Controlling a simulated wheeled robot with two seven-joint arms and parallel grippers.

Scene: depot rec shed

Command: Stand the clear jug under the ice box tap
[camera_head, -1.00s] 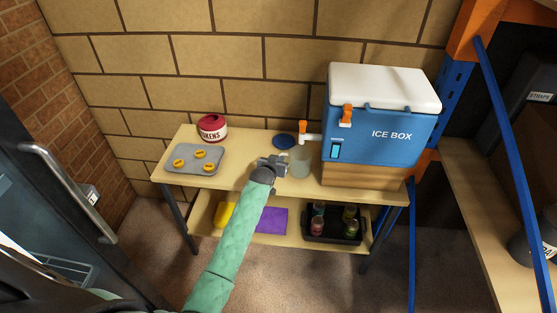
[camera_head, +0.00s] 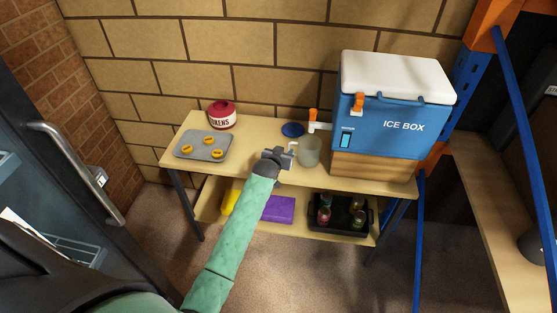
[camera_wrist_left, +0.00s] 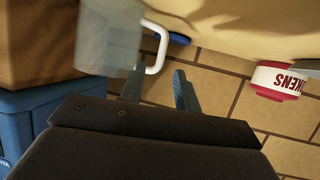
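The clear jug (camera_head: 309,152) stands upright on the upper tabletop, just left of the ice box (camera_head: 385,118). It is below the white tap (camera_head: 319,126) with its orange lever; I cannot tell if the spout is exactly over its mouth. My left gripper (camera_head: 288,155) is just left of the jug. In the left wrist view the jug (camera_wrist_left: 108,38) and its white handle (camera_wrist_left: 158,48) are close ahead. The left gripper (camera_wrist_left: 158,78) has its fingers apart, with the handle's end near or between the tips; no grip shows. My right gripper is out of view.
A grey tray (camera_head: 187,152) with yellow pieces and a red tokens pot (camera_head: 222,116) are at the table's left. A blue disc (camera_head: 292,130) lies behind the jug. The lower shelf holds a purple item (camera_head: 279,209) and a black crate (camera_head: 341,228).

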